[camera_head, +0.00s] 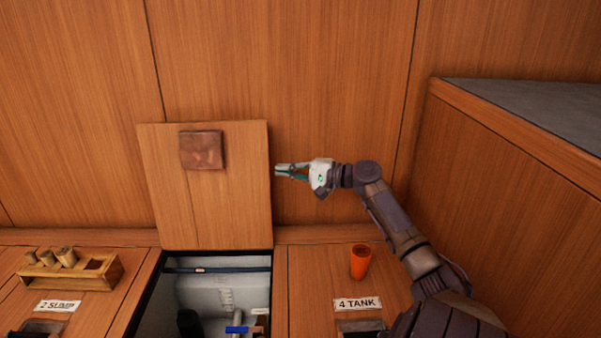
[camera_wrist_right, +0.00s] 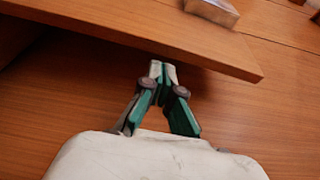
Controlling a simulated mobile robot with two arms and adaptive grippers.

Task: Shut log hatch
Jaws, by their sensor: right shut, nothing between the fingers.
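The hatch lid (camera_head: 230,205) is a square wooden board standing raised at the back of an open hatch (camera_head: 215,300), with a square brown metal plate (camera_head: 202,150) on its face. My right gripper (camera_head: 279,170) is shut and empty beside the lid's right edge, in its upper half. In the right wrist view the shut fingertips (camera_wrist_right: 162,68) are close to the edge of the lid (camera_wrist_right: 150,38); I cannot tell whether they touch it. The metal plate also shows at the top of that view (camera_wrist_right: 212,11). My left gripper is not in view.
An orange cup (camera_head: 360,262) stands on the deck to the right, behind the "4 TANK" label (camera_head: 358,304). A wooden rack (camera_head: 70,271) with several pegs stands at the left, near the "2 SUMP" label (camera_head: 58,306). A raised wooden box (camera_head: 520,150) bounds the right side.

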